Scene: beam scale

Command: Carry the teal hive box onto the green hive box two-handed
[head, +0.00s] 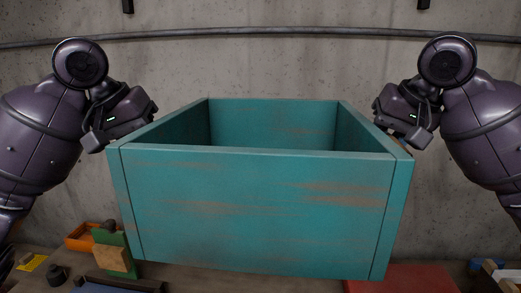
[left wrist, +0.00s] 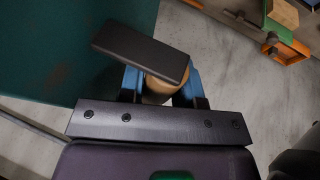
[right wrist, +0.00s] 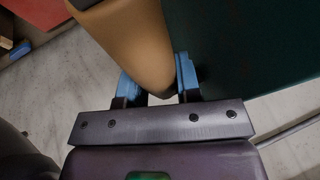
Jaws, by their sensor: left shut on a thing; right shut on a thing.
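The teal hive box (head: 260,205) is open-topped, with worn brownish patches. It is held up level in front of me, between my two arms. My left gripper (head: 122,122) is at its left side, and its blue fingers (left wrist: 162,88) are shut on a tan knob-like handle (left wrist: 157,88) with a dark plate over it. My right gripper (head: 407,122) is at its right side, its fingers (right wrist: 158,82) shut on a tan handle (right wrist: 130,45). The teal wall shows dark in both wrist views. No green hive box can be made out; the teal box hides much of the bench.
A bench (head: 30,280) runs below the box. At its left are an orange tray (head: 78,238), a green piece with a wooden block (head: 117,258) and a small dark knob (head: 57,273). A red surface (head: 405,281) lies lower right. A concrete wall stands behind.

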